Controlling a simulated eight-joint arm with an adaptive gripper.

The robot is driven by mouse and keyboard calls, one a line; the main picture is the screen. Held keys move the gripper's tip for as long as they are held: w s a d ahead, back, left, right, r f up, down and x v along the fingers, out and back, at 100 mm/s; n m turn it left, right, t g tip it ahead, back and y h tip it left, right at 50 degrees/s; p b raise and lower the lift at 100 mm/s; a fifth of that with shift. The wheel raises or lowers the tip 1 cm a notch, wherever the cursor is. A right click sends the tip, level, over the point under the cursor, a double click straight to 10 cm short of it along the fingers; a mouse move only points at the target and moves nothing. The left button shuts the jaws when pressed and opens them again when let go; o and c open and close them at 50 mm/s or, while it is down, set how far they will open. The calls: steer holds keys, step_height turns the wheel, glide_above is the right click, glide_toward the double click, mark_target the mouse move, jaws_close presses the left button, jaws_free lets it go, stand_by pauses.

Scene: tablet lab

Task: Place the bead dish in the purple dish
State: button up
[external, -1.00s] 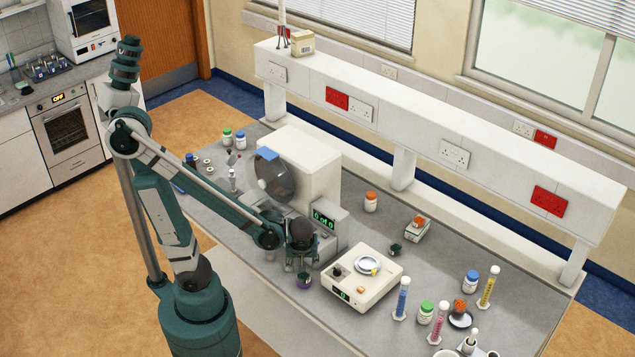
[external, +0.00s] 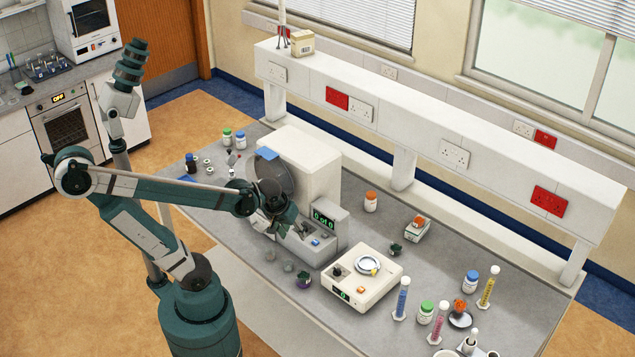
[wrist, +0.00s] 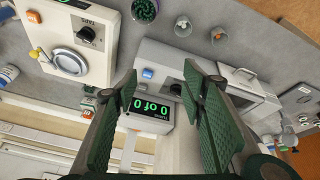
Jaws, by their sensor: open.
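In the wrist view a dish full of green beads (wrist: 145,10) shows at the top edge, cut off by the frame. Another small dark green dish (external: 395,249) stands behind the balance. My gripper (external: 276,228) is open and empty, above the grey counting machine and apart from the purple dish. Its two green fingers (wrist: 161,72) are spread wide in the wrist view.
The balance (external: 362,277) bears a round metal pan. The counting machine's display (external: 324,219) reads "0 of 0". Two small clear cups (wrist: 183,27) (wrist: 217,33) stand near the beads. Bottles and cylinders (external: 402,298) crowd the bench's right end.

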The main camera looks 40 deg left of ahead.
steer(key=a+r+m+t, duration=0.2)
steer(key=a+r+m, duration=0.1)
steer(key=a+r, duration=0.4)
steer(key=shift+w+a+m+t, duration=0.35)
steer(key=shift+a+m+t, duration=0.05)
steer(key=shift+a, duration=0.7)
